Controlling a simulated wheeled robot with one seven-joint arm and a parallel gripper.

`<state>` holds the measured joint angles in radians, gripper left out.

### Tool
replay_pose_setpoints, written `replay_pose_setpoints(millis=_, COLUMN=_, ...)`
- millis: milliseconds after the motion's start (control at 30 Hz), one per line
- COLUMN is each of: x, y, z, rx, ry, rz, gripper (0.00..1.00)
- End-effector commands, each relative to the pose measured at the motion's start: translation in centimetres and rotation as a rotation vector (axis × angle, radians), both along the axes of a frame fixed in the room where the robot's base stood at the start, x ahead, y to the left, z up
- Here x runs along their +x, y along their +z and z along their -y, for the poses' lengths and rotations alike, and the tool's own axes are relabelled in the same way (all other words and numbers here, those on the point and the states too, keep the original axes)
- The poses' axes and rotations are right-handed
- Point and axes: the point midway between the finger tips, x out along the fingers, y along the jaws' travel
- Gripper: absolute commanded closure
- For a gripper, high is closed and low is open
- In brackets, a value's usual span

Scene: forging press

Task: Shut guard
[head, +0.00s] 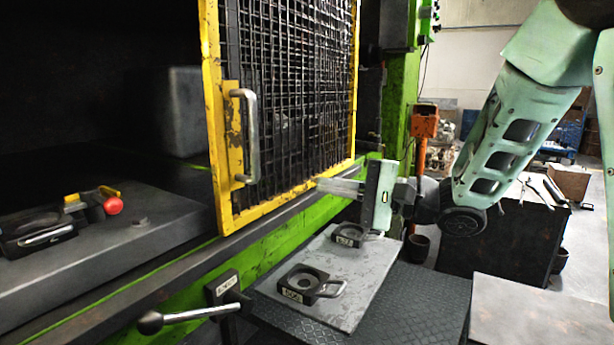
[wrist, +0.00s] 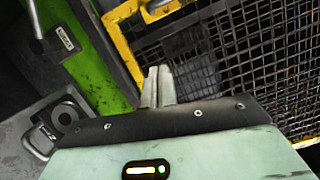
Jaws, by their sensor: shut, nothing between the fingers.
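The guard (head: 285,100) is a yellow-framed black mesh panel standing upright along the front of the press in the head view. A silver bar handle (head: 252,136) is on its left frame post. The opening left of the guard is uncovered, so the guard stands open. My gripper (head: 325,185) is shut and empty, in front of the guard's lower right part and right of the handle; contact with the mesh cannot be told. In the wrist view, its closed fingers (wrist: 157,75) point toward the yellow frame (wrist: 128,50) and mesh (wrist: 255,45).
A grey press bed (head: 130,230) with a die and a red-knobbed tool (head: 105,205) lies in the opening. A ball-ended lever (head: 150,322) sticks out in front. A grey plate (head: 340,275) with two handled dies lies below my gripper. A green post (head: 400,95) stands right of the guard.

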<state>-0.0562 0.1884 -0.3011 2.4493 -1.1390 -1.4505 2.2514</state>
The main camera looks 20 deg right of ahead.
Motion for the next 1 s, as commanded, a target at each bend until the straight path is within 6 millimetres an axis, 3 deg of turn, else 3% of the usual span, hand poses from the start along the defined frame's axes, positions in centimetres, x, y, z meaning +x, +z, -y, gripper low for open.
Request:
replay_pose_setpoints(millis=500, x=6.0, y=0.6, z=-7.8, rx=-0.003, ry=0.004, rz=0.0, gripper=1.0)
replay_pose_setpoints(millis=700, x=4.0, y=1.2, z=-9.8, rx=-0.002, ry=0.002, rz=0.001, gripper=1.0)
replay_pose_setpoints(millis=1000, x=3.4, y=1.2, z=-10.5, rx=-0.001, ry=-0.002, rz=0.0, gripper=1.0)
